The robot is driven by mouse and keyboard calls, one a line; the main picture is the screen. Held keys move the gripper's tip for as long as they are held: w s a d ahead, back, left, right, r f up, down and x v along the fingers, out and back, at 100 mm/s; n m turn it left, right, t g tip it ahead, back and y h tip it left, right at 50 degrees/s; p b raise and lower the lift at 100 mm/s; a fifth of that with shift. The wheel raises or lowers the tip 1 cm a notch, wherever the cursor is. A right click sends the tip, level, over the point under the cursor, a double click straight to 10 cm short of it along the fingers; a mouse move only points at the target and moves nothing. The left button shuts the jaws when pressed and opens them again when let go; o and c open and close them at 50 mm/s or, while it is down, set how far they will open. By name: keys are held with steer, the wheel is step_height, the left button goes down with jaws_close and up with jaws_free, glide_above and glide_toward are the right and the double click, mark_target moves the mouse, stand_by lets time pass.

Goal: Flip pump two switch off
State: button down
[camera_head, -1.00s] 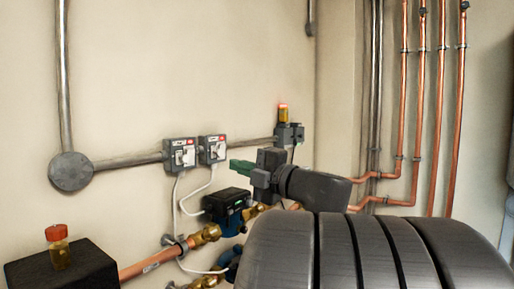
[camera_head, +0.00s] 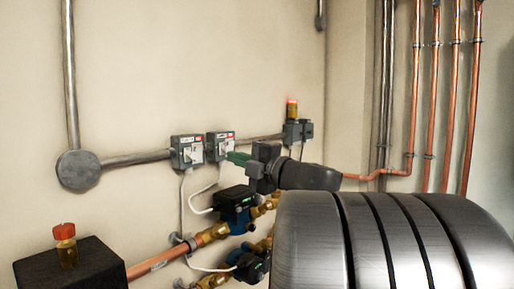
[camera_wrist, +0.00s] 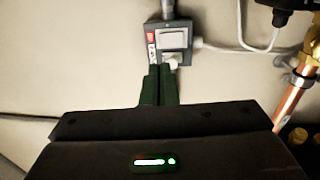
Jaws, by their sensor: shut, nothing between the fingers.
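Two grey switch boxes are on the wall: a left box (camera_head: 187,152) and a right box (camera_head: 220,146), each with a red label and a white switch. The labels are too small to read, so I cannot tell which is pump two's. My gripper (camera_head: 232,157) is shut and empty, its green fingertips at the right box's lower right edge. In the wrist view the closed fingertips (camera_wrist: 160,68) are just below a switch box (camera_wrist: 172,38), close to its white lever (camera_wrist: 170,62). I cannot tell whether they touch it.
A dark pump (camera_head: 235,197) with brass fittings sits below the boxes, and white cables (camera_head: 196,205) hang to it. An amber-topped unit (camera_head: 292,110) is right of the boxes.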

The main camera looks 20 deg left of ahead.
mark_target(197, 145)
steer(key=p+x, duration=0.1)
steer(key=x, duration=0.9)
steer(key=shift+a, duration=0.15)
steer(key=shift+p, duration=0.3)
steer(key=shift+a+r, duration=0.15)
steer(key=shift+a, duration=0.05)
steer(key=shift+w, duration=0.1)
